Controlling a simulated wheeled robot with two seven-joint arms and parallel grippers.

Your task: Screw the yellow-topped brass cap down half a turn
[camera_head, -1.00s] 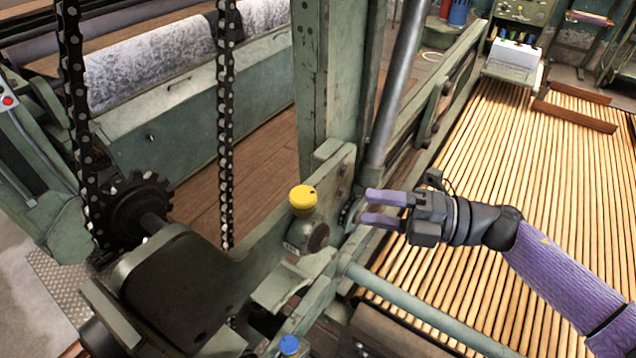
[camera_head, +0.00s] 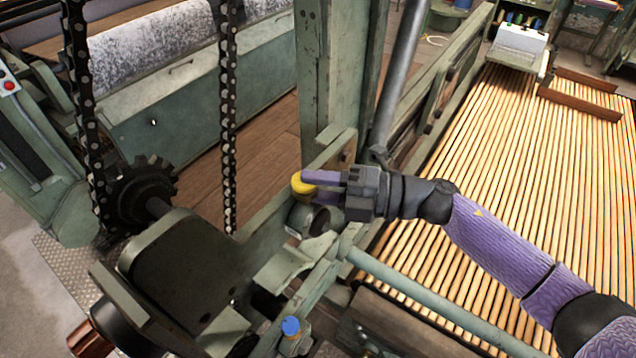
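The yellow-topped brass cap (camera_head: 299,184) sits upright on a rounded metal fitting (camera_head: 303,217) on the green machine frame. My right gripper (camera_head: 312,188) comes in from the right at the cap's height. Its two purple fingers are apart, and the upper one covers part of the yellow top. Yellow shows between the fingers, but I cannot tell whether they touch it. My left gripper is not in view.
A blue-topped cap (camera_head: 291,326) stands lower on the frame. A green post (camera_head: 328,80) rises behind the yellow cap. A chain and sprocket (camera_head: 140,197) are at the left. A green rail (camera_head: 420,298) runs below my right arm.

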